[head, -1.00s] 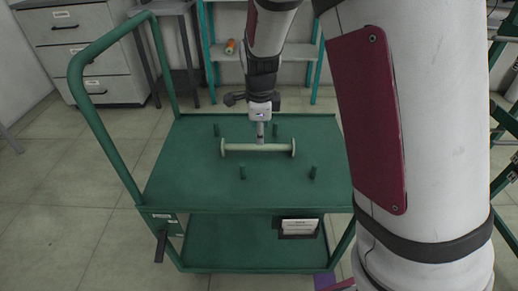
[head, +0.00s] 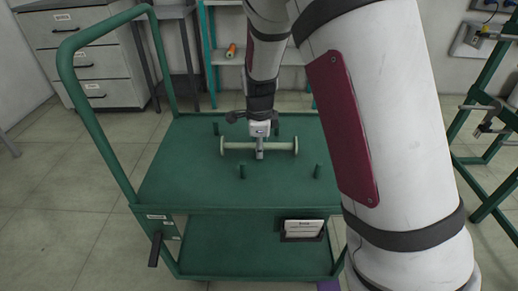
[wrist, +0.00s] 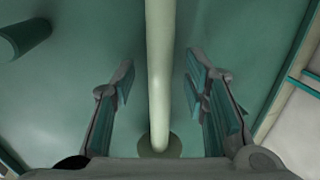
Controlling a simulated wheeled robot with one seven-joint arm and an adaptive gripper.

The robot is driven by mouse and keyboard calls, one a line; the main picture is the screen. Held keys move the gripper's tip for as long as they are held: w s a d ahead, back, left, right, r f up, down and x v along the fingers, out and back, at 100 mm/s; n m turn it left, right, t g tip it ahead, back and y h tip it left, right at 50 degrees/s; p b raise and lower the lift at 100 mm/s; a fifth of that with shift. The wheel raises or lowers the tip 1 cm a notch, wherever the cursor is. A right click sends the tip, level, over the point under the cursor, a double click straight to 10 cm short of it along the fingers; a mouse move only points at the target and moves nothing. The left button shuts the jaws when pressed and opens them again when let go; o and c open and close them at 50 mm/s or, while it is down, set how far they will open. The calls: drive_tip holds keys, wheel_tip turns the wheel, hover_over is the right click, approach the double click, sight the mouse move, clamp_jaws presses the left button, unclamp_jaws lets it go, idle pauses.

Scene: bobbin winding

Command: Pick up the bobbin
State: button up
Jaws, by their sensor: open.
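The bobbin (head: 238,146) is a pale cream spool with a long thin core and a disc flange at each end. It lies across the top of the green cart (head: 185,185), among short green pegs. My gripper (head: 260,153) points down at the middle of its core. In the wrist view the bobbin's core (wrist: 158,70) runs between the two open fingers of my gripper (wrist: 160,88), with a visible gap on each side. One flange shows at the bottom of that view, near the gripper's palm.
Green pegs (head: 242,172) stand up from the cart top around the bobbin. The cart's tall handle (head: 85,115) rises at the left. A shelf with an orange spool (head: 231,51) and grey drawers (head: 75,50) stand behind. A green frame (head: 490,130) is at the right.

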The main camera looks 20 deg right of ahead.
clamp_jaws()
drive_tip(key=shift+r, duration=0.2)
